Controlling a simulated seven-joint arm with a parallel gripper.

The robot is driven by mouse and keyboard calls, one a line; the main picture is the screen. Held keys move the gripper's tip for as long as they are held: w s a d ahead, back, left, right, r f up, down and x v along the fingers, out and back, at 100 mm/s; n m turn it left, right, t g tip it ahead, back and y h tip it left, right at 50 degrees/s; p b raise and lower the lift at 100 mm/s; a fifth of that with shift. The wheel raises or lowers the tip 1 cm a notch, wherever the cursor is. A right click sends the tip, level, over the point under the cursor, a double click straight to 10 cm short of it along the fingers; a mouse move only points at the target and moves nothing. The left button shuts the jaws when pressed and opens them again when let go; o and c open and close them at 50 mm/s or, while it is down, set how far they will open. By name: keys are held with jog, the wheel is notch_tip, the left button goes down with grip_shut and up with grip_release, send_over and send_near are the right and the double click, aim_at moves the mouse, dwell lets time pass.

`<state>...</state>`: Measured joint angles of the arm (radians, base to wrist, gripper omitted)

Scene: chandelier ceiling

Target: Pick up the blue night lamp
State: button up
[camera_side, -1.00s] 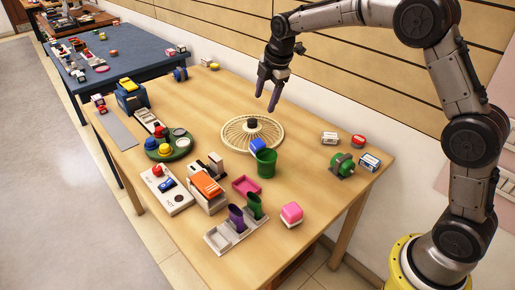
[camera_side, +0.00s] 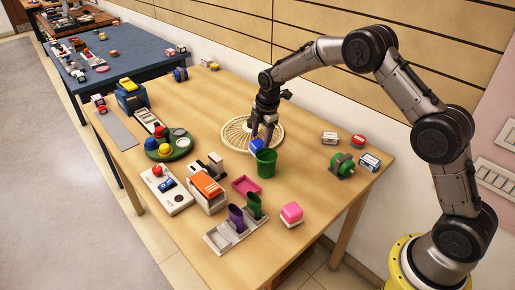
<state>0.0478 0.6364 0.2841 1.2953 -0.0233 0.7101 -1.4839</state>
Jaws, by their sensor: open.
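The small blue object (camera_side: 257,144), which I take to be the night lamp, sits at the front edge of a round cream ribbed disc (camera_side: 229,134), just behind a green cup (camera_side: 266,164). The cup hides part of its lower side. My gripper (camera_side: 262,138) points down over the disc with its fingers open, right at the blue object. The fingertips overlap the blue object in this view, so I cannot tell whether they touch it.
A green tray with coloured pieces (camera_side: 178,151), an orange-topped block (camera_side: 207,186) and a grey holder (camera_side: 218,240) stand to the left and front. A pink tray (camera_side: 246,186) and pink block (camera_side: 292,213) are in front. A green roller (camera_side: 342,165) is at right.

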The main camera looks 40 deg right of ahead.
aim_at(259, 142)
jog(key=x, duration=0.4)
jog(key=shift+w+f, duration=0.1)
jog(key=shift+f, duration=0.05)
grip_shut()
